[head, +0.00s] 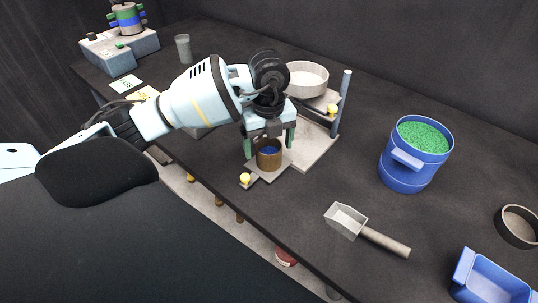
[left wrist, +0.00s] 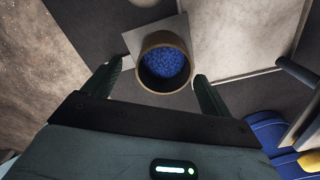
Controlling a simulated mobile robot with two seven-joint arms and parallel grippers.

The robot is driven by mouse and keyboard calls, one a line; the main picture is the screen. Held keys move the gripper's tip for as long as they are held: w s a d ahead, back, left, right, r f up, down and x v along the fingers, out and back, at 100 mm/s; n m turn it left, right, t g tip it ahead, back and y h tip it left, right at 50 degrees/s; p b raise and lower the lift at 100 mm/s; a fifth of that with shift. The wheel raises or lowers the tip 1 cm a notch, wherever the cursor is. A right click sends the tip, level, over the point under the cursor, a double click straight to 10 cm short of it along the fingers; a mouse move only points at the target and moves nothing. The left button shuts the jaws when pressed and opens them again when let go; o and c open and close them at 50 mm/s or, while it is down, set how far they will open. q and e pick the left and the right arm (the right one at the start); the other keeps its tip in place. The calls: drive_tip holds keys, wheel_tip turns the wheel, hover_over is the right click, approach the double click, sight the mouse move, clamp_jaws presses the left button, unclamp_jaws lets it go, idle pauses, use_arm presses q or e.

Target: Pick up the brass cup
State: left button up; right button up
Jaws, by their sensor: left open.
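The brass cup (head: 269,161) stands upright on a small grey plate (head: 252,178) at the front of a stand, with blue granules inside. In the left wrist view the cup (left wrist: 165,42) shows from above, its round rim filled with blue granules. My left gripper (head: 269,146) is open above and around the cup in the head view. In the left wrist view its two dark green fingers (left wrist: 156,78) are spread on either side of the cup, apart from it, with the cup slightly ahead of the fingertips. My right gripper is not in view.
The stand with a white round pan (head: 307,79) and grey post (head: 341,103) rises just behind the gripper. A blue bucket of green granules (head: 408,170), a metal scoop (head: 347,220) and a blue bin (head: 490,283) stand to the right. Dark tabletop between them is clear.

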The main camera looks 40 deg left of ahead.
sight(270, 154)
use_arm(q)
wheel_tip(270, 154, down, 4)
drive_tip(key=shift+w+f, duration=0.1)
drive_tip(key=shift+w, duration=0.05)
drive_tip(key=c, duration=1.2)
